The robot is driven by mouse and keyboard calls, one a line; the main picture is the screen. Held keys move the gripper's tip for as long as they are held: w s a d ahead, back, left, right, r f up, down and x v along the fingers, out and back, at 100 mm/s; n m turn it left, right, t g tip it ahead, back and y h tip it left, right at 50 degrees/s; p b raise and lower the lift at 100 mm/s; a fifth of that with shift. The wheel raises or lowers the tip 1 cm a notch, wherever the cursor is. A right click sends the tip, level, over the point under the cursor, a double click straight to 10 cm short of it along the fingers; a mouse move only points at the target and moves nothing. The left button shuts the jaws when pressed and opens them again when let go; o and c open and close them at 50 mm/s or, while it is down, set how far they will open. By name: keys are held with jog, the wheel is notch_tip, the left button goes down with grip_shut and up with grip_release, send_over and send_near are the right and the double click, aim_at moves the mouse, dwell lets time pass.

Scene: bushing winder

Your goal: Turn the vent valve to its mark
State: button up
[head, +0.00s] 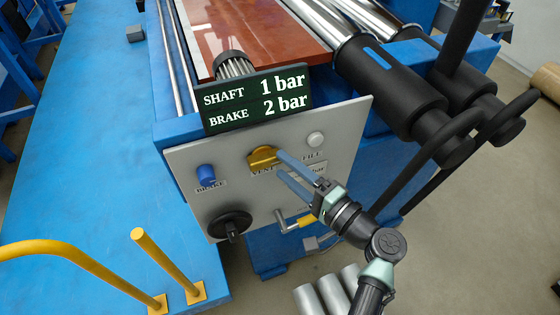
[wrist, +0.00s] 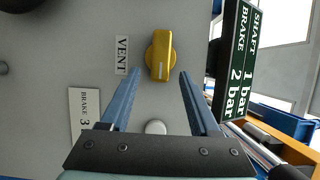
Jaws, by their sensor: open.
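The vent valve is a yellow knob (head: 262,157) on the grey panel, above its VENT label. In the wrist view the knob (wrist: 160,50) has a long grip bar with a white line at its lower end, toward my gripper. I cannot make out a separate mark on the panel. My gripper (head: 280,162) is open and empty, its two blue fingers reaching toward the knob from the right in the head view. In the wrist view the fingertips (wrist: 161,74) lie left and right of the knob's lower end, with gaps. Whether they reach its depth is unclear.
The panel (head: 190,160) also carries a blue BRAKE knob (head: 206,174), a white button (head: 315,139) by FILL, a black handwheel (head: 230,225) and a yellow-handled lever (head: 300,221). A display (head: 257,100) reading SHAFT 1 bar, BRAKE 2 bar overhangs the panel's top.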

jog(key=v, duration=1)
jog(key=shift+s+f, duration=0.1)
jog(key=shift+s, duration=0.05)
